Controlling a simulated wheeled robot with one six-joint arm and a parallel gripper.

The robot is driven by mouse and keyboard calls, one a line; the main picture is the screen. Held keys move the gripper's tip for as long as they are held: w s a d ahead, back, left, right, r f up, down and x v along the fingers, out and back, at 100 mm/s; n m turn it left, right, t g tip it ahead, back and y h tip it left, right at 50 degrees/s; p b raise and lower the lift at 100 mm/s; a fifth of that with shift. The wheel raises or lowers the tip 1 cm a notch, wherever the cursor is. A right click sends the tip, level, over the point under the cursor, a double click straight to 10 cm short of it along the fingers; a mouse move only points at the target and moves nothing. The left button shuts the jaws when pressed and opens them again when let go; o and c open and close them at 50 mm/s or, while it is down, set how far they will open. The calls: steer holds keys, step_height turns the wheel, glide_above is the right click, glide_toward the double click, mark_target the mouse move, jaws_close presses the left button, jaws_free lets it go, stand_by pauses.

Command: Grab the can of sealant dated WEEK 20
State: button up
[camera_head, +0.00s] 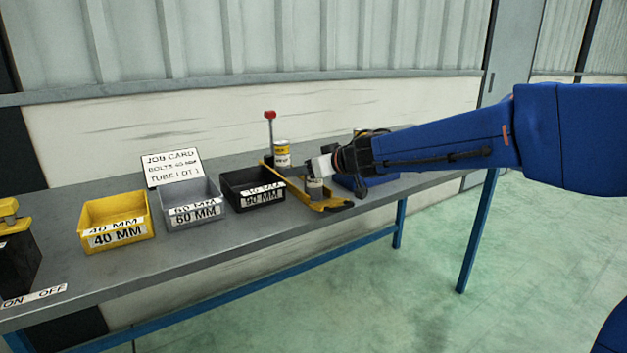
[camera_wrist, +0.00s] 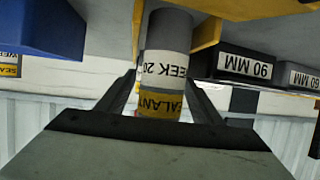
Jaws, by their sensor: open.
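A grey can (camera_wrist: 168,32) with a white label reading upside down as WEEK 20, its edge cut by the curve, and a yellow SEALANT band stands between my gripper's fingers in the wrist view. My gripper (camera_wrist: 163,82) is open, with one finger on each side of the can; I cannot tell whether they touch it. In the head view the can (camera_head: 315,190) stands at the near end of a yellow tray, just below my gripper (camera_head: 319,172). A second can (camera_head: 282,153), with yellow and white bands, stands farther back; its date is unreadable.
The yellow tray (camera_head: 296,191) lies on the grey bench (camera_head: 248,225). A black bin (camera_head: 262,196), a grey 60 MM bin (camera_head: 192,216) and a yellow 40 MM bin (camera_head: 118,234) stand left. A blue bin (camera_wrist: 42,28) is close beside the can. A red-topped post (camera_head: 270,116) rises behind.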

steer(key=c, duration=1.3)
